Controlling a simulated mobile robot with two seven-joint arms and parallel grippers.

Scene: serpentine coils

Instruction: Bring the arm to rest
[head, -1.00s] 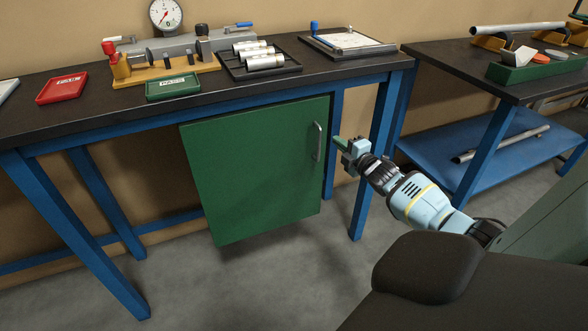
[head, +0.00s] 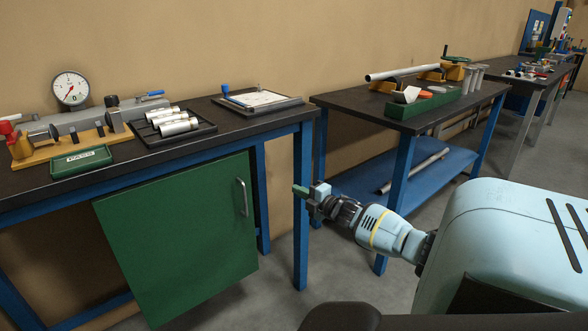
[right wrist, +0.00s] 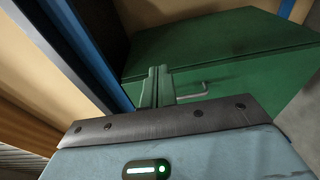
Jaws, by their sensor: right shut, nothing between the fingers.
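My right gripper (head: 299,190) is in the head view, on the light blue arm that comes in from the lower right. It is empty, and its green fingers are together, pointing left. It is in front of the first bench, right of the green cabinet door (head: 180,235) and apart from its handle (head: 242,197). In the right wrist view the shut fingers (right wrist: 158,88) point toward the green cabinet, with the handle just right of them. My left gripper is not in view.
The first bench (head: 215,125) carries a gauge (head: 70,88), a green tray (head: 80,161), a black rack of metal cylinders (head: 172,125) and a clipboard (head: 258,98). A second bench (head: 385,115) stands to the right, with a pipe on its blue lower shelf (head: 360,195). Grey floor is open between them.

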